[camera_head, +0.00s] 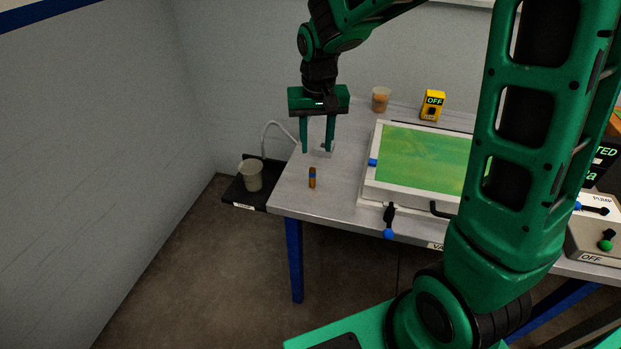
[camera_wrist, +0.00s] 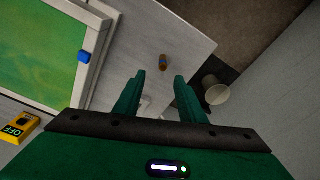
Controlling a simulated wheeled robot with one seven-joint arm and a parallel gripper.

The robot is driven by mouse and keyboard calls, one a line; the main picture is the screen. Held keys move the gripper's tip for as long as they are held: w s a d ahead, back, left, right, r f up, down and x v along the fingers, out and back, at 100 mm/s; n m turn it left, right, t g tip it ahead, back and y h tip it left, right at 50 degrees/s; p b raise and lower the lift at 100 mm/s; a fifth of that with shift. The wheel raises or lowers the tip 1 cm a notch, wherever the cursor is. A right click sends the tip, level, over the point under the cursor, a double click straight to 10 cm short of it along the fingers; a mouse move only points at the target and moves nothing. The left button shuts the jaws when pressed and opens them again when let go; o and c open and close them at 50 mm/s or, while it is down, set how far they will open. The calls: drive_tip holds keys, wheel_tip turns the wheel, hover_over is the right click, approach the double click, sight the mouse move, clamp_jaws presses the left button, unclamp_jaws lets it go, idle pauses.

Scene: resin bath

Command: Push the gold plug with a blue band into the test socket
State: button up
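The gold plug with a blue band (camera_head: 312,177) stands upright on the bare left part of the table, near its front edge. In the wrist view the plug (camera_wrist: 163,62) lies just beyond the fingertips, between their lines. My gripper (camera_head: 317,150) is open and empty, above and behind the plug; its spread fingers also show in the wrist view (camera_wrist: 160,76). A yellow box (camera_head: 433,105) with an "OFF" display and a dark spot on its front stands at the back; it also shows in the wrist view (camera_wrist: 20,126). I cannot tell for sure whether it is the test socket.
A framed bath with green liquid (camera_head: 420,158) fills the table's middle. An orange-brown cup (camera_head: 381,99) stands behind it. A grey cup (camera_head: 251,174) sits on a dark shelf left of the table. A pump box (camera_head: 597,238) reading "OFF" is at right. A blue-tipped lever (camera_head: 389,220) is in front.

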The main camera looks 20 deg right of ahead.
hover_over(312, 168)
drive_tip(key=f, duration=0.3)
drive_tip(key=s+f, duration=0.1)
drive_tip(key=f, duration=0.1)
drive_tip(key=shift+a, duration=0.2)
drive_tip(key=shift+w+d+f, duration=0.1)
drive_tip(key=shift+w+f, duration=0.05)
drive_tip(key=shift+f, duration=0.85)
drive_tip(key=shift+w+d+f, duration=0.1)
drive_tip(key=shift+w+f, duration=0.05)
drive_tip(key=shift+f, duration=0.9)
drive_tip(key=shift+w+d+f, duration=0.1)
drive_tip(key=shift+w+f, duration=0.05)
drive_tip(key=shift+f, duration=0.85)
clamp_jaws()
